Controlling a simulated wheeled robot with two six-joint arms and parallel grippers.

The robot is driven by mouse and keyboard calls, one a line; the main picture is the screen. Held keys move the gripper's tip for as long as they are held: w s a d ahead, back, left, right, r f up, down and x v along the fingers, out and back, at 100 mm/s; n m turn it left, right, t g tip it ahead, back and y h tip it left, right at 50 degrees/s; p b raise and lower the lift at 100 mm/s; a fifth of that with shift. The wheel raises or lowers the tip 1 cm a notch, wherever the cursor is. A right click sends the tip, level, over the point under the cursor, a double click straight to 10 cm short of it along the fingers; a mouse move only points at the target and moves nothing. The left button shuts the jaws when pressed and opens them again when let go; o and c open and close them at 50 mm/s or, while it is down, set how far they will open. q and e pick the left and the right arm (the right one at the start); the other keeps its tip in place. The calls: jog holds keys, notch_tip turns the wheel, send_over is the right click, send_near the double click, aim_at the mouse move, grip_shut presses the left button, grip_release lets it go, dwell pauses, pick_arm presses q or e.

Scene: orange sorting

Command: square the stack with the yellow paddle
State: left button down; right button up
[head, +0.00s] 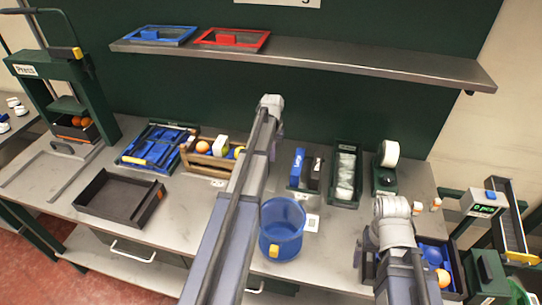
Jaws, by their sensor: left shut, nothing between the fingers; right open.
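A dark tray (187,128) at the left of the bench holds flat blue pieces (160,146) lying at uneven angles. They look like the stack, but I cannot make out each layer. A yellow bar (133,160) lies at the tray's near left edge; it may be the yellow paddle's handle. My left arm reaches up the middle of the head view, its end in front of the back wall. My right arm stands at the lower right. I cannot make out the fingers of either gripper; the arm links hide them. Neither arm touches the blue pieces in view.
An empty black tray (110,203) sits in front of the stack. A wooden crate (207,167) with fruit stands to its right. A blue bucket (282,228) stands mid-bench. A press (62,75) is at far left, a shelf (330,62) above. Bare bench shows at front left.

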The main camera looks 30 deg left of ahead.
pick_arm(q)
jog(key=shift+d, duration=0.2)
jog(key=shift+w+d, duration=0.2)
jog(key=shift+d, duration=0.25)
notch_tip(320, 180, up, 8)
jog(key=p, duration=0.8)
pick_arm(e)
notch_tip(320, 180, up, 8)
notch_tip(320, 180, down, 6)
jog(key=b, duration=0.6)
jog(key=shift+f, duration=0.25)
notch_tip(320, 180, down, 4)
jog(key=b, duration=0.5)
jog(key=shift+f, duration=0.25)
pick_arm(q)
jog(key=s+d+f+m, duration=0.3)
jog(key=s+d+f, duration=0.2)
jog(key=s+d, duration=0.7)
jog(key=s+d+f+m+y, duration=0.1)
jog(key=s+d+f+m, duration=0.2)
jog(key=s+d, duration=0.9)
jog(key=d+f, duration=0.3)
jog(key=d, duration=0.3)
jog(key=shift+s+d+m, duration=0.2)
jog(key=shift+s+m, duration=0.15)
jog(key=shift+m, duration=0.05)
